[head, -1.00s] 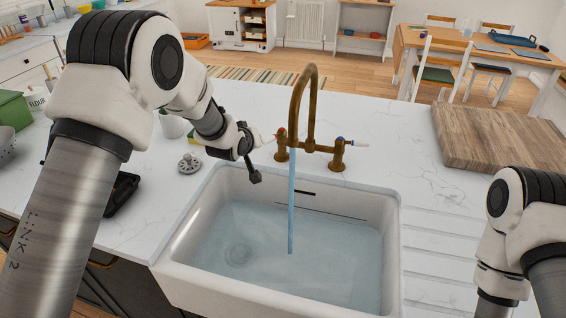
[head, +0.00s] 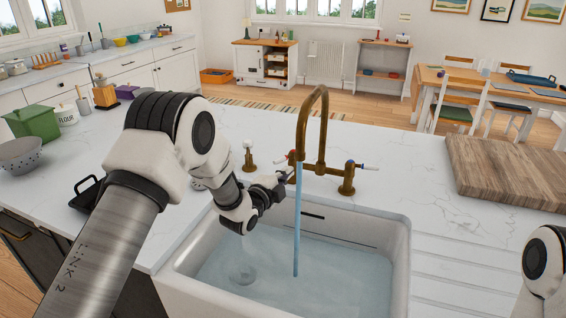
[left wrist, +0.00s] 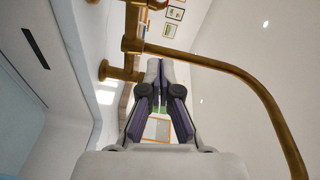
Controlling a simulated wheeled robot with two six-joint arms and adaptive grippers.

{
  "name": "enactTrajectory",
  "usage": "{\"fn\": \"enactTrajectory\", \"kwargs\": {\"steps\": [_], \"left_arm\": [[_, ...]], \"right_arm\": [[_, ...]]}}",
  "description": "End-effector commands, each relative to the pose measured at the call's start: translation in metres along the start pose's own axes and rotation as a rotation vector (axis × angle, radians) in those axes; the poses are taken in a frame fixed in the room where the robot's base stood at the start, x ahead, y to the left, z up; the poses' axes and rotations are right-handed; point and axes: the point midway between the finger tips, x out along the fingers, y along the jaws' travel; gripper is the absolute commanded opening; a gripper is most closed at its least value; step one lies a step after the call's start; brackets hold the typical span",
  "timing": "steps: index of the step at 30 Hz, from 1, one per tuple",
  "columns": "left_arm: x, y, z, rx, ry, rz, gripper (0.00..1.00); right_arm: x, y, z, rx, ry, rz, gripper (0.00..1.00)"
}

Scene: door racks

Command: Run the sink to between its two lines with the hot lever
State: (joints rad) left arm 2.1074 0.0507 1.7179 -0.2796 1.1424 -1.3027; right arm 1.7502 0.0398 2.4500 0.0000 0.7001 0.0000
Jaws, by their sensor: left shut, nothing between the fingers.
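The brass tap (head: 320,130) stands behind the white sink (head: 408,250), and a stream of water (head: 297,230) falls from its spout. The red-marked hot lever (head: 291,157) is at the tap's left, partly hidden by the spout and stream. The blue-marked cold lever (head: 365,166) is at its right. A short thick dark mark (head: 313,215) and a longer thin line (head: 345,242) show on the back wall; the water (head: 330,268) stands close to the thin line. My left gripper (head: 286,178) is shut and empty, close beside the hot lever; contact is unclear. Its closed fingers show in the left wrist view (left wrist: 157,68). My right gripper is out of frame.
A wooden board (head: 500,170) lies on the counter right of the sink. A small brass fitting (head: 249,158) stands left of the tap. A grey colander (head: 20,153) and green box (head: 33,122) are far left. The counter behind the tap is clear.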

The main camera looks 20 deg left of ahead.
Motion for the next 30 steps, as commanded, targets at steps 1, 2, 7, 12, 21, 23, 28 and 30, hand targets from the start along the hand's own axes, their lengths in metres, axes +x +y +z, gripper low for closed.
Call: {"fn": "enactTrajectory", "kwargs": {"steps": [1, 2, 7, 12, 21, 23, 28, 30], "left_arm": [[0.011, -0.003, -0.001, 0.002, 0.001, 0.000, 0.00], [0.018, -0.003, -0.001, 0.001, 0.001, -0.002, 0.00], [0.043, -0.004, 0.014, -0.004, -0.005, 0.000, 0.00], [0.048, -0.002, 0.034, -0.003, -0.002, 0.000, 0.00], [0.049, 0.000, 0.040, -0.002, -0.002, 0.000, 0.00], [0.049, 0.000, 0.039, -0.002, -0.002, 0.000, 0.00], [0.048, 0.001, 0.040, -0.002, 0.003, 0.001, 0.00], [0.046, 0.001, 0.040, -0.001, 0.009, 0.003, 0.00]], "right_arm": [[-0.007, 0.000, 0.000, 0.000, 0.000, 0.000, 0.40], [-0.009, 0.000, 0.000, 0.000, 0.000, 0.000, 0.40], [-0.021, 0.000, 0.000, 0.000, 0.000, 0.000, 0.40], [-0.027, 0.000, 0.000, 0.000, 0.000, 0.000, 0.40], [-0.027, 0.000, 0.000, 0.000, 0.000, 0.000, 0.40], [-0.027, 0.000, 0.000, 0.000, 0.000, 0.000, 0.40], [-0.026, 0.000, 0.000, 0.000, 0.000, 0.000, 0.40], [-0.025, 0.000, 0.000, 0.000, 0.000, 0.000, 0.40]]}}
